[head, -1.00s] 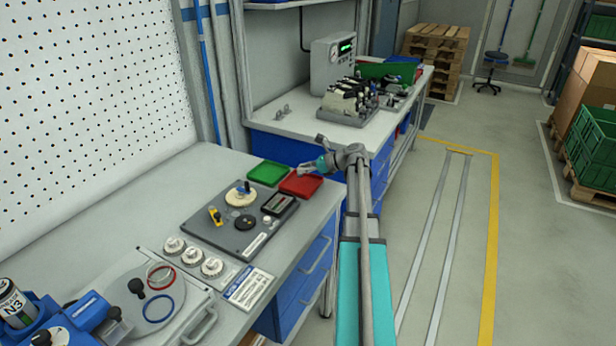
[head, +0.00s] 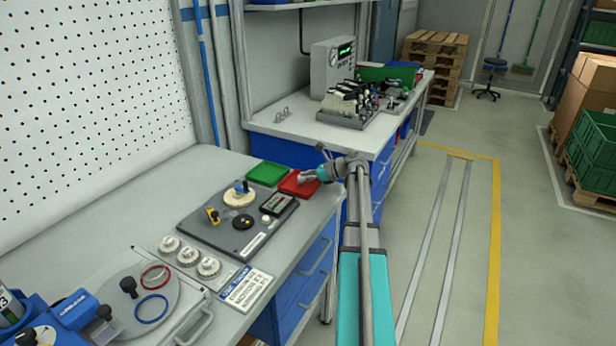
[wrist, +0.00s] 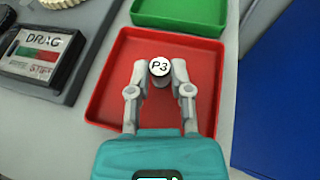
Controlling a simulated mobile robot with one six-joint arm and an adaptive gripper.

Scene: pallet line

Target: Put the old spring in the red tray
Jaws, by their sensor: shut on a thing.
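The red tray (head: 290,190) lies near the bench's right edge in the head view; its red floor (wrist: 112,95) fills the middle of the wrist view. My gripper (wrist: 160,72) is over the tray, its two fingers shut on a small round piece, which I take for the old spring (wrist: 160,67). Its pale top is marked "P3", and a short grey body shows below it. The fingers hide its sides. I cannot tell whether it touches the tray floor. In the head view my gripper (head: 304,178) hides the piece.
A green tray (head: 267,172) sits just behind the red one. A dark fixture plate (head: 215,237) with a "DRAG" gauge (wrist: 45,55) lies to the left. Several white round parts and a label card (head: 245,285) are nearer. Another bench stands behind.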

